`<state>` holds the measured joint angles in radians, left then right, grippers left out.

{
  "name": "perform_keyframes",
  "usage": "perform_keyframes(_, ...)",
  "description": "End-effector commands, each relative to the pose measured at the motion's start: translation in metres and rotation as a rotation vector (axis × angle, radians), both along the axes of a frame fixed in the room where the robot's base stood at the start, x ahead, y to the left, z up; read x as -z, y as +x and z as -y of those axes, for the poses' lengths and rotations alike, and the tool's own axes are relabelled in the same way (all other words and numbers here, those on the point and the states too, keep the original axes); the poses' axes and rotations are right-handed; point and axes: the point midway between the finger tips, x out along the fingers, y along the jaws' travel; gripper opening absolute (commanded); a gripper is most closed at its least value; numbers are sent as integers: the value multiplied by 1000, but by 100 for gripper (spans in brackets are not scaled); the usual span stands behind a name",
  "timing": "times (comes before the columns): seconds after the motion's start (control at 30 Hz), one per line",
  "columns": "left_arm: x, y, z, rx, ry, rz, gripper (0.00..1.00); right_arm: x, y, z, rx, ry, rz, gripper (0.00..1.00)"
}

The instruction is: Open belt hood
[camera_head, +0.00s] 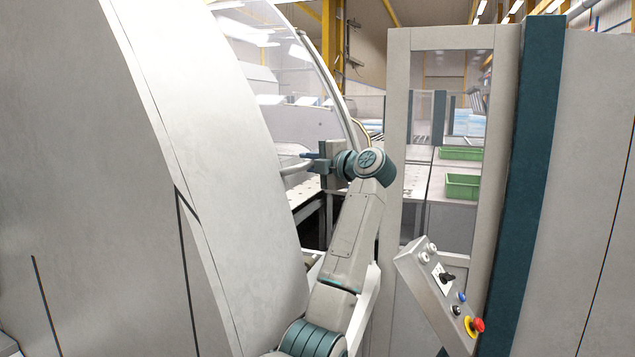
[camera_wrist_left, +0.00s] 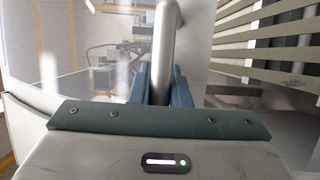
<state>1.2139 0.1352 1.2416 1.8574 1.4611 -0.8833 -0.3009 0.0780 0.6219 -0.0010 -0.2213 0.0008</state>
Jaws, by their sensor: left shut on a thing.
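The belt hood (camera_head: 290,75) is a curved, see-through cover with a pale rim, left of the middle in the head view. Its clear panel also shows in the left wrist view (camera_wrist_left: 60,65). A pale tubular handle (camera_head: 293,169) is at the hood's lower part. In the left wrist view the handle (camera_wrist_left: 166,35) runs up from between the blue fingers. My left gripper (camera_head: 310,161) is shut on this handle, and it also shows in the left wrist view (camera_wrist_left: 156,85). My right gripper is out of view.
A large grey machine casing (camera_head: 90,170) fills the left. A grey windowed panel (camera_head: 398,130) stands right of my arm, with a control box (camera_head: 435,290) and red stop button (camera_head: 477,325) low on it. Green bins (camera_head: 462,186) show through its window. Slats (camera_wrist_left: 265,50) stand right of the handle.

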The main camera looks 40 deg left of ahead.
Motion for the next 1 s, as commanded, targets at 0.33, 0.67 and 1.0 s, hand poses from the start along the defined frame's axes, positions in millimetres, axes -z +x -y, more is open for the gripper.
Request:
perform_keyframes(0.33, -94, -13, -32, -12, 1, 1, 0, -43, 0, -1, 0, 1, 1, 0)
perform_keyframes(0.67, -104, -16, -38, -14, -1, 0, 0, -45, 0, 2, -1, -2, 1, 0)
perform_keyframes(1.0, -104, -15, -38, -12, -2, -1, 38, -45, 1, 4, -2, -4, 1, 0)
